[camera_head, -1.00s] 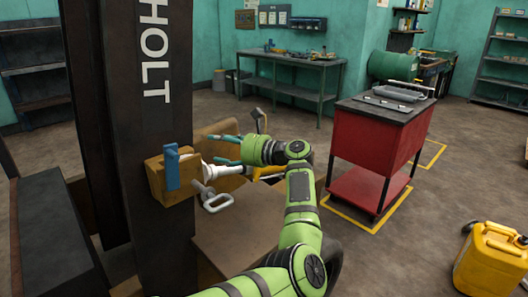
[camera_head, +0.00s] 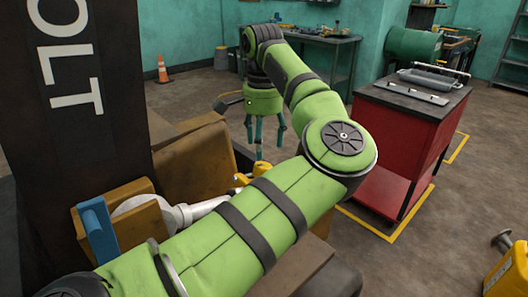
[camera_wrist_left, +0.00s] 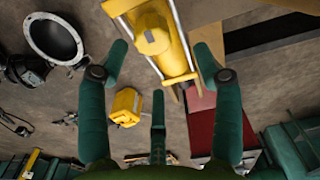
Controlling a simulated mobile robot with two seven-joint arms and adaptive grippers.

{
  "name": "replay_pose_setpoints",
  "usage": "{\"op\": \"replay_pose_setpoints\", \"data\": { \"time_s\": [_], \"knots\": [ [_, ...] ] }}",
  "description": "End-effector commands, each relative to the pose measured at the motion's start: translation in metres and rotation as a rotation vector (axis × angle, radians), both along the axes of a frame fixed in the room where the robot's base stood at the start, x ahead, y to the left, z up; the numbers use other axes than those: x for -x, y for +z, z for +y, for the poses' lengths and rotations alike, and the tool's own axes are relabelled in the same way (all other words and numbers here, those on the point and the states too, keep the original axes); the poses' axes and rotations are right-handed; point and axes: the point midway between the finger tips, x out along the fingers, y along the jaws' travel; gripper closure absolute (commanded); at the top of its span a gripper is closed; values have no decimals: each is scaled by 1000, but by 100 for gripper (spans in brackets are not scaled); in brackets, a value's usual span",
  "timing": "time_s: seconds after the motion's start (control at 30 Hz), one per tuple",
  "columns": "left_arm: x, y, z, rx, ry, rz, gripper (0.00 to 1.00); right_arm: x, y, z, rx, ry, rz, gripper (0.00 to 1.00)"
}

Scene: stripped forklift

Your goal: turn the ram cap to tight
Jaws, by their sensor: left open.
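The ram shows in the head view as a pale rod (camera_head: 205,207) running from a pale round end to a yellow part (camera_head: 241,179), partly hidden behind my arm. In the left wrist view a yellow housing (camera_wrist_left: 172,62) lies between two silver rods. A rounded yellow piece (camera_wrist_left: 152,38) on it may be the ram cap; I cannot tell whether it is tight. My left gripper (camera_head: 263,138) is open and empty, fingers pointing down, above and beyond the yellow part in the head view. Its spread teal fingers also show in the left wrist view (camera_wrist_left: 158,80), apart from the yellow piece.
The dark mast (camera_head: 85,110), a brown block with a blue piece (camera_head: 98,232) and a brown panel (camera_head: 197,168) stand at left. A red cart (camera_head: 405,145) stands at right. A yellow can (camera_head: 508,275) is at lower right.

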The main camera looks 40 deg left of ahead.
Motion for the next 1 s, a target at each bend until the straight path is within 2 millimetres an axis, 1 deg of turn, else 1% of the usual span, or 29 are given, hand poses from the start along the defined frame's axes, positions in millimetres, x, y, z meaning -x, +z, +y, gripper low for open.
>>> {"op": "replay_pose_setpoints", "data": {
  "time_s": [0.03,0.13,0.2,0.3,0.4,0.5,0.63,0.77,0.8,0.87,0.9,0.93,1.0],
  "knots": [
    [0,-5,-1,0,0,3,34,12,1,-9,13,1,22,100],
    [1,-20,0,1,1,4,34,31,2,-23,32,0,53,100],
    [1,-31,0,0,0,6,34,41,5,-31,43,-3,70,100],
    [1,-46,0,-2,-1,4,34,49,8,-37,51,-2,80,100],
    [1,-57,0,-2,-1,4,34,47,10,-36,49,-2,76,100],
    [1,-64,0,-3,0,3,34,36,11,-30,41,-4,60,100],
    [1,-67,1,-3,-1,3,34,19,12,-18,24,-4,29,100],
    [1,-67,1,-3,-1,2,34,15,12,-12,16,-2,23,100],
    [1,-67,1,-3,-1,2,38,16,12,-12,16,-2,25,100],
    [1,-67,1,-3,-1,2,62,18,12,-12,17,-1,28,100],
    [1,-67,1,-3,-1,2,78,19,12,-13,18,-1,31,100],
    [1,-67,1,-4,-1,2,87,21,12,-13,18,-1,33,100],
    [1,-66,1,-4,-1,1,87,24,11,-14,20,-1,39,100]
  ]
}}
